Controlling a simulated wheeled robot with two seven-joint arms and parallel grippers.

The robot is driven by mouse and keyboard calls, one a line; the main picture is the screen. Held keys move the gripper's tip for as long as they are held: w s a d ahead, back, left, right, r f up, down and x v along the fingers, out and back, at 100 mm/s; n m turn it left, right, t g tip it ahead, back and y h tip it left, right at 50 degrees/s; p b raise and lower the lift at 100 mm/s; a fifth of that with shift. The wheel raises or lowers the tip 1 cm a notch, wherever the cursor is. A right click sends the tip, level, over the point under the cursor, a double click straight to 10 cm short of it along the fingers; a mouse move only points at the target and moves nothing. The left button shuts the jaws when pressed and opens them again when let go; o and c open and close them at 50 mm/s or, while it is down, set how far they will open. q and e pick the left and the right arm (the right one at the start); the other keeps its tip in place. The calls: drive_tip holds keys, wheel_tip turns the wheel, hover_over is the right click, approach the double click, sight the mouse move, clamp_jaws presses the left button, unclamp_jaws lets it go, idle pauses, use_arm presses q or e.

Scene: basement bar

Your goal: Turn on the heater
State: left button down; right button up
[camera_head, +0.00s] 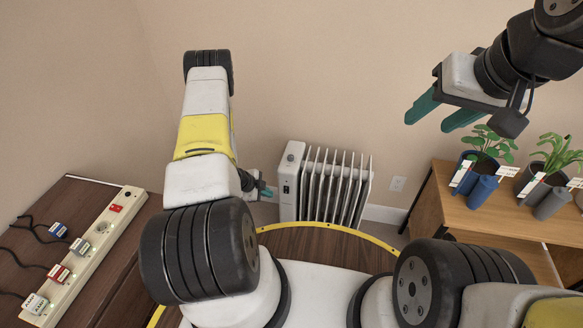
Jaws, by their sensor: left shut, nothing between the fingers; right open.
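The heater (289,206) is a white oil radiator with several upright fins, standing on the floor by the back wall. Its end panel faces me, with a small dark switch (286,188) and a knob (291,157) near the top. My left gripper (268,191) is shut and empty, just left of the panel at about the switch's height. I cannot tell whether its tips touch the heater. My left forearm hides part of this gripper. My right gripper (428,122) is open and empty, raised in the air to the right, well away from the heater.
A long power strip (92,245) with several plugs lies on a dark wooden table (105,285) at left. A wooden table (440,200) at right bears several potted plants (480,150).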

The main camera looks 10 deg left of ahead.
sight(286, 190)
use_arm(q)
drive_tip(key=shift+w+d+f, duration=0.65)
drive_tip(key=shift+w+f, duration=0.75)
drive_tip(key=shift+f, duration=0.05)
drive_tip(key=shift+w+d+f, duration=0.7)
drive_tip(key=shift+w+f, duration=0.75)
drive_tip(key=shift+w+d+f, duration=0.65)
drive_tip(key=shift+w+f, duration=0.75)
drive_tip(key=shift+f, duration=0.05)
drive_tip(key=shift+w+f, duration=0.1)
drive_tip(key=shift+w, duration=0.1)
